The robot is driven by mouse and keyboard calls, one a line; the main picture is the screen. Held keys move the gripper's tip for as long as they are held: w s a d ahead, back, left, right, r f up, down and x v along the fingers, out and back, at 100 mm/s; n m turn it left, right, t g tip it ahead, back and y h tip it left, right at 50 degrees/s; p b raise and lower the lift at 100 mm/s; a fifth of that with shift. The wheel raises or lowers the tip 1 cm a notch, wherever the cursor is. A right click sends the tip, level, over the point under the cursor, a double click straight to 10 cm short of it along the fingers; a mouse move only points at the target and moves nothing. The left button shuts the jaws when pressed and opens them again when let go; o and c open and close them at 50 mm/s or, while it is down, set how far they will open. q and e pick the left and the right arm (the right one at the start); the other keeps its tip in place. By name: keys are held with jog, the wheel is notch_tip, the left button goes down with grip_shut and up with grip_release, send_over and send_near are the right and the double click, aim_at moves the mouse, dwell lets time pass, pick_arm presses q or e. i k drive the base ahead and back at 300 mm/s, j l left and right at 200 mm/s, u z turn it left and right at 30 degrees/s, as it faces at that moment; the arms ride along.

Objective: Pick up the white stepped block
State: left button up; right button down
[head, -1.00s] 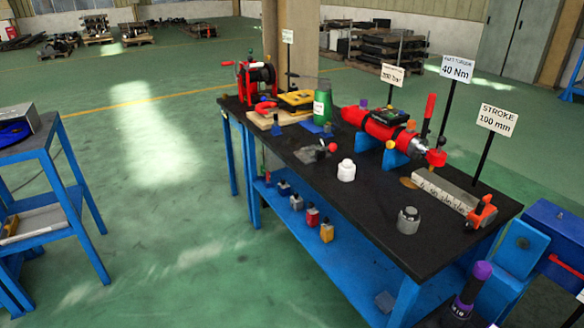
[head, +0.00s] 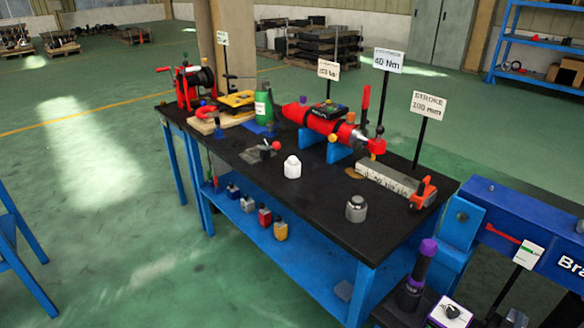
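The white stepped block (head: 292,167) stands upright near the middle of the black-topped table. It is small, with a narrower top on a wider body. Nothing touches it and it is fully visible. Neither of my grippers is in the head view.
The blue-legged table (head: 240,205) also carries a grey metal cylinder (head: 356,209), a red cylinder on blue supports (head: 325,122), a green bottle (head: 264,105) and a grey bar with an orange end (head: 388,180). Green floor (head: 120,250) is open at left.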

aim_at(293, 166)
jog(key=i+j+z, duration=0.95)
jog(key=i+j, duration=0.05)
jog(key=i, duration=0.05)
